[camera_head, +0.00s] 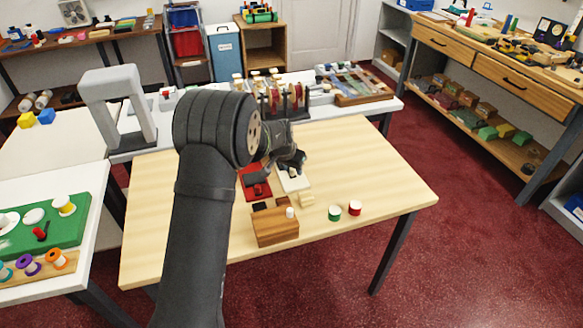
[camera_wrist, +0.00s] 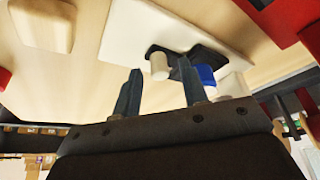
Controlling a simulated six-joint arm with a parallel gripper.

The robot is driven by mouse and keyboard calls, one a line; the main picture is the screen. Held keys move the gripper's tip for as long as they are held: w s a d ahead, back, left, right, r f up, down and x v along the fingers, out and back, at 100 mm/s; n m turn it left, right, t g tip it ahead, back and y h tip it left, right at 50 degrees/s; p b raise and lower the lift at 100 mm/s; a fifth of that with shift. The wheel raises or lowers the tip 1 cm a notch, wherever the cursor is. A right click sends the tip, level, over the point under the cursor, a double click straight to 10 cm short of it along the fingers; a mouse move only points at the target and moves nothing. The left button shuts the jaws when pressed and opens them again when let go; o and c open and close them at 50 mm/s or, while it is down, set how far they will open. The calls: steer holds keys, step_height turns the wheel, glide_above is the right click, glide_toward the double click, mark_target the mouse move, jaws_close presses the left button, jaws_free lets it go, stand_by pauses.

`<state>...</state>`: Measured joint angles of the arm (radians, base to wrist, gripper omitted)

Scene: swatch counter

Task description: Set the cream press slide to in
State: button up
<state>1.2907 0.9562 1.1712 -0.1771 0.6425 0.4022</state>
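The cream press (camera_head: 293,184) is a pale flat plate on the wooden table, partly hidden under my gripper in the head view. In the wrist view its plate (camera_wrist: 135,30) carries a dark slot piece with a short cream knob (camera_wrist: 159,66). A blue part (camera_wrist: 206,73) is beside the dark piece. My gripper (camera_wrist: 159,68) has its two fingers apart, with the cream knob appearing between the tips. I cannot tell whether either finger touches it. In the head view my gripper (camera_head: 292,162) is low over the far end of the press.
A red press (camera_head: 255,183) lies directly left of the cream one. The table's right side is clear. Racks and trays line the back.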

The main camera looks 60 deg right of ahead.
jaws_close()
steer(key=shift+w+d, duration=1.45)
jaws_free()
steer(key=shift+w+d, duration=0.1)
steer(key=shift+r, duration=0.1)
steer(key=v, duration=1.7)
steer(key=shift+a, duration=0.2)
